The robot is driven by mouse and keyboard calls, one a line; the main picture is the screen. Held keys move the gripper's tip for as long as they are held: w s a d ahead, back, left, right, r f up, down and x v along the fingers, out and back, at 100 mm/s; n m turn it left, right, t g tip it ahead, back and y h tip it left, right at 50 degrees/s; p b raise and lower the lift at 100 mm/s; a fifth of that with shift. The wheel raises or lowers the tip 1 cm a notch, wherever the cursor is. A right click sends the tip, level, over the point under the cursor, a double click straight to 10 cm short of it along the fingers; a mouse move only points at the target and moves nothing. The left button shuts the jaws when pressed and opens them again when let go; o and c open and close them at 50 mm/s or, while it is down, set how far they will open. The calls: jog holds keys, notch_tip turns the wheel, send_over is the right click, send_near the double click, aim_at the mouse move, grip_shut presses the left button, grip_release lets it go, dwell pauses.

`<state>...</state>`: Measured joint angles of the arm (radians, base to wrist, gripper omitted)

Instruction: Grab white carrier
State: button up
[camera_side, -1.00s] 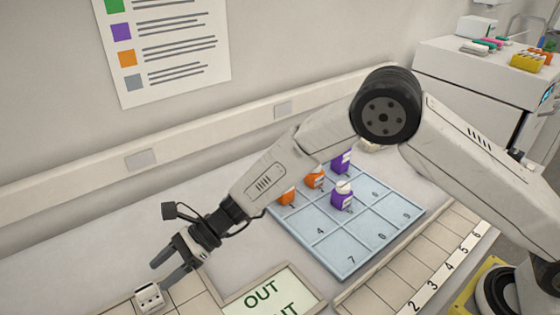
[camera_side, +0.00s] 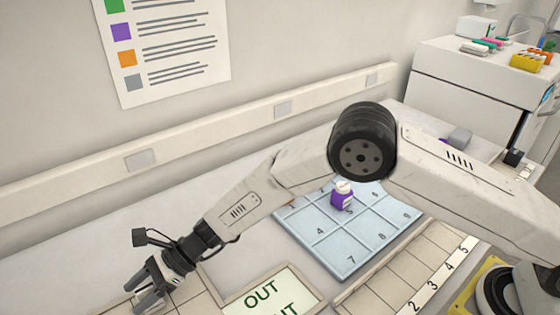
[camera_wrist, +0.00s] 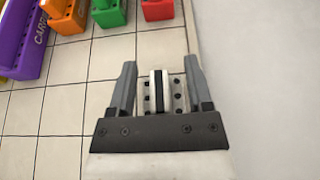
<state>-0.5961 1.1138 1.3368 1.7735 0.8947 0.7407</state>
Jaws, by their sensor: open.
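The white carrier (camera_wrist: 176,98) is a small block with dark holes and a dark band down its middle. In the wrist view it sits on the tiled surface between the two fingers of my gripper (camera_wrist: 160,64). The fingers are open, one on each side of it, with a gap visible on both sides. In the side view my gripper (camera_side: 143,293) points down at the lower left, and its fingers largely hide the carrier.
Purple (camera_wrist: 24,42), orange (camera_wrist: 66,16), green (camera_wrist: 108,14) and red (camera_wrist: 157,9) carriers stand beyond my fingers. A pale wall or edge (camera_wrist: 250,70) runs along the right. An OUT sign (camera_side: 270,296) lies nearby.

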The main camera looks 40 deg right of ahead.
jog(key=shift+a+f, duration=0.15)
jog(key=shift+a, duration=0.2)
grip_shut()
